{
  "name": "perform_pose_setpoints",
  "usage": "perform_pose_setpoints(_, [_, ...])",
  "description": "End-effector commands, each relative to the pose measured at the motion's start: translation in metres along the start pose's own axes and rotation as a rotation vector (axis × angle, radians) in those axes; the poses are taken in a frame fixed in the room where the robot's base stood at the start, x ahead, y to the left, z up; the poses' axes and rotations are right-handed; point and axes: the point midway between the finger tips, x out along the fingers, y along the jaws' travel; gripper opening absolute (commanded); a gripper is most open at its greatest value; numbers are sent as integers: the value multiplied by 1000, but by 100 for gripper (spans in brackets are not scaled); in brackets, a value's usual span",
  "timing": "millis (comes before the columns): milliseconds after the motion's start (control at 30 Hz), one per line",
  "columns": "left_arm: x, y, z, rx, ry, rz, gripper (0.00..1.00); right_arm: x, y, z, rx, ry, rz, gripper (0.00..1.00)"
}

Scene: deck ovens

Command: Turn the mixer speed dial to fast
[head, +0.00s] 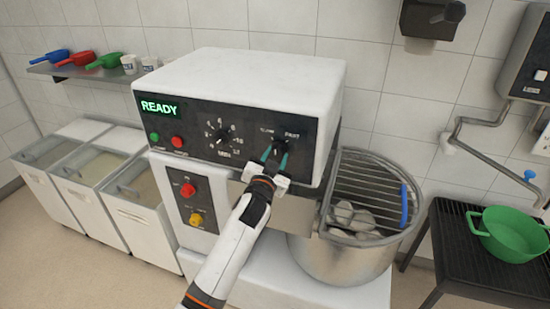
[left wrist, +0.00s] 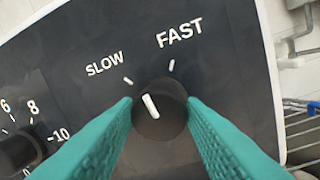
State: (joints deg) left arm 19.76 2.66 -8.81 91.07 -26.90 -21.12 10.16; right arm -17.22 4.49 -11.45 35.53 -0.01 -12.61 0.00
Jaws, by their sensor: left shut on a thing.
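The mixer speed dial (head: 280,145) is a round black knob at the right end of the mixer's black control panel, below the SLOW and FAST labels. In the left wrist view the dial (left wrist: 157,108) shows a white pointer line tilted up and left, between the SLOW mark and the FAST mark. My left gripper (head: 275,158) is in front of the dial, and its teal fingers (left wrist: 160,112) are shut on the dial from both sides. The fingers hide the dial's lower sides. My right gripper is not in view.
The panel also holds a numbered timer knob (head: 222,138) and a lit READY display (head: 160,108). Red and yellow buttons sit below. The steel bowl (head: 340,262) with its wire guard (head: 372,180) stands right of my arm. A green colander (head: 510,235) is at far right.

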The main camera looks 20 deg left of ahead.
Motion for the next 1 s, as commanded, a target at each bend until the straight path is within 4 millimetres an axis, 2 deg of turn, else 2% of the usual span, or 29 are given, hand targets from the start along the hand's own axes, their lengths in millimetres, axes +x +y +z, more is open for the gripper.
perform_pose_setpoints(600, [0, 0, -1, 539, -40, -6, 14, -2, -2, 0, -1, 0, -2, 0])
perform_pose_setpoints(1000, [0, 0, -2, 703, -53, -8, 14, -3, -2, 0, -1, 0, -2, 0])
